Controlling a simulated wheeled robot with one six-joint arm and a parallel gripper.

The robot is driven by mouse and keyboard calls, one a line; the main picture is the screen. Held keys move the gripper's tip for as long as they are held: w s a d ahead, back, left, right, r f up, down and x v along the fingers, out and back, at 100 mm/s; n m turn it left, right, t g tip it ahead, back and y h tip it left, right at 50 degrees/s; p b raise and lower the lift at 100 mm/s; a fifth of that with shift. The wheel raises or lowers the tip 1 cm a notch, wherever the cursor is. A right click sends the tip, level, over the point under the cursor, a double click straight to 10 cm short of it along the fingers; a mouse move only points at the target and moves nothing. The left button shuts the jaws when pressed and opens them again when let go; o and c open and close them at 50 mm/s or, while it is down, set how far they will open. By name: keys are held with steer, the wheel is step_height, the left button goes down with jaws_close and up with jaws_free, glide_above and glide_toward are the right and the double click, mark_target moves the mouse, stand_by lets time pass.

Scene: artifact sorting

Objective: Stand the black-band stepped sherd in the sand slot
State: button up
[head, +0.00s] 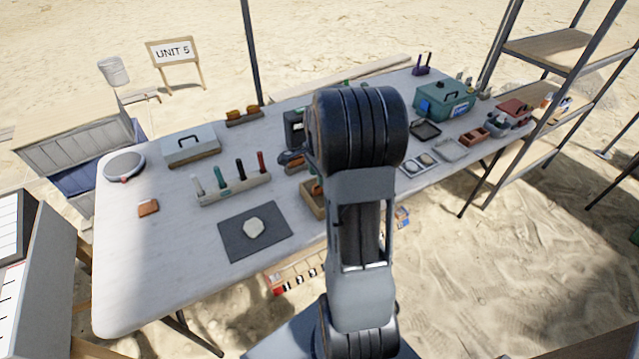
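I cannot make out a black band or a stepped edge on any piece here. A small reddish-brown piece (148,208) lies on the left of the table. A pale, rounded piece (254,228) lies on a dark mat (232,249) near the front edge. A wooden box (311,202) is partly hidden behind my arm; I cannot tell whether it holds sand or a slot. My arm rises in the middle of the head view and covers part of the table. My gripper is not visible.
A rack (236,194) of upright coloured handles stands behind the mat. A grey case (191,149), a round sieve (125,167) and a holder with orange pieces (243,119) are on the left. A green toolbox (444,103) and small trays crowd the right. The table's front-left is mostly clear.

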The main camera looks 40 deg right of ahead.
step_height(320, 180, up, 8)
steer(key=shift+r, duration=0.15)
stand_by(0.6)
steer(key=s+a+r+n+t+p, duration=0.1)
steer(key=s+a+r+n+p, duration=0.1)
steer(key=s+a+n, duration=0.4)
steer(key=s+a+r+n+t+p, duration=0.2)
steer(key=s+a+r+n, duration=0.3)
steer(key=a+n, duration=0.8)
steer(key=shift+s+a+n+t+p, duration=0.3)
steer(key=shift+s+a+n+p, duration=0.1)
steer(key=shift+s+a+p, duration=0.45)
steer(key=shift+w+a, duration=0.1)
steer(key=shift+w, duration=0.05)
